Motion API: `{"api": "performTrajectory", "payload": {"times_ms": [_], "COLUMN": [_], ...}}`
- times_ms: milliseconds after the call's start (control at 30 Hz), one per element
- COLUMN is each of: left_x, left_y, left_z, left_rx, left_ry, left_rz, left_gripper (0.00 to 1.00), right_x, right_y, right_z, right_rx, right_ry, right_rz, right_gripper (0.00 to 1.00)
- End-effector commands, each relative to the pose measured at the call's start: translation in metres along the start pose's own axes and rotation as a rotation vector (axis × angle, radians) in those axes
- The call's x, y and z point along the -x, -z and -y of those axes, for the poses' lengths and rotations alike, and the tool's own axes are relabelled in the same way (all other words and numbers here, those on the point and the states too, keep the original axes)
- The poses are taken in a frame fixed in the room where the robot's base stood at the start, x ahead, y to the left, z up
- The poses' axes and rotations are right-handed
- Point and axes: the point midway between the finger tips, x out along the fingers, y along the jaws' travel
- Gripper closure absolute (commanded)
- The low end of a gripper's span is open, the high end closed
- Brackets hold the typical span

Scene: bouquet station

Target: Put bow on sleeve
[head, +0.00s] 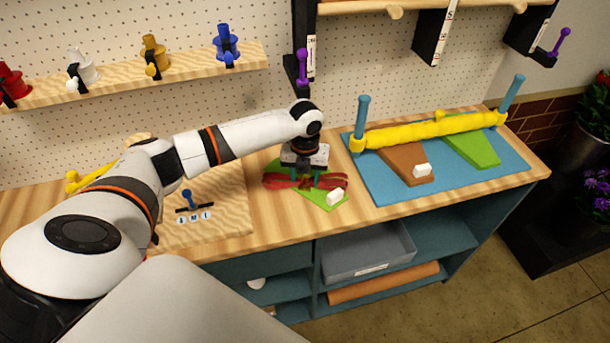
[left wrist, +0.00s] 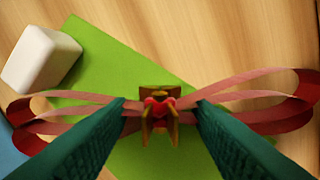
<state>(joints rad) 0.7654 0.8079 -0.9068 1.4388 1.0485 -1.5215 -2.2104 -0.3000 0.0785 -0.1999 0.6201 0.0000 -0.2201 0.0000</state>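A red ribbon bow (head: 275,181) with a brown clip and a small red heart at its centre lies across a flat green sleeve (head: 318,197) on the wooden table. The bow's centre shows in the left wrist view (left wrist: 159,106) over the green sleeve (left wrist: 118,62). My left gripper (left wrist: 160,104) points down at the bow. Its teal fingers stand on either side of the clip, over the ribbon loops, with a visible gap to the clip on each side. Whether the bow touches the sleeve is hard to tell. My right gripper is not in view.
A white block (head: 334,196) sits on the sleeve's corner. To the right, a blue mat (head: 385,190) bears brown (head: 395,157) and green (head: 470,149) sleeves under a yellow roll (head: 430,131) between blue posts. A wooden board (head: 220,215) with a blue-knobbed tool lies left. A grey bin (head: 366,258) is below.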

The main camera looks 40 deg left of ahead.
Motion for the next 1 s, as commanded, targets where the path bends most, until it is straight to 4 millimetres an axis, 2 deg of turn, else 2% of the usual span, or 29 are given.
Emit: {"api": "performTrajectory", "payload": {"times_ms": [267,433,567,800,1000], "left_x": [0.001,0.010,0.033,0.085,0.114], "left_y": [0.000,0.001,0.001,0.002,0.001], "left_z": [0.000,0.000,0.000,-0.001,0.000], "left_rx": [0.000,0.001,0.000,0.001,0.000], "left_ry": [0.000,0.000,-0.002,-0.003,-0.001], "left_rz": [0.000,-0.001,-0.005,-0.005,-0.001], "left_gripper": [0.48,0.48,0.48,0.48,0.48], "right_x": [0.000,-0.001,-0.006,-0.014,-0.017], "right_y": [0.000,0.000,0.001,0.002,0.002], "right_z": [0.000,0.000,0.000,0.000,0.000], "right_rx": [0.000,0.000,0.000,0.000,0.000], "right_ry": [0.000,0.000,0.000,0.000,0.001], "right_rz": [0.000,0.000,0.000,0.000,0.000], "right_gripper": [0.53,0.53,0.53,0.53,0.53]}}
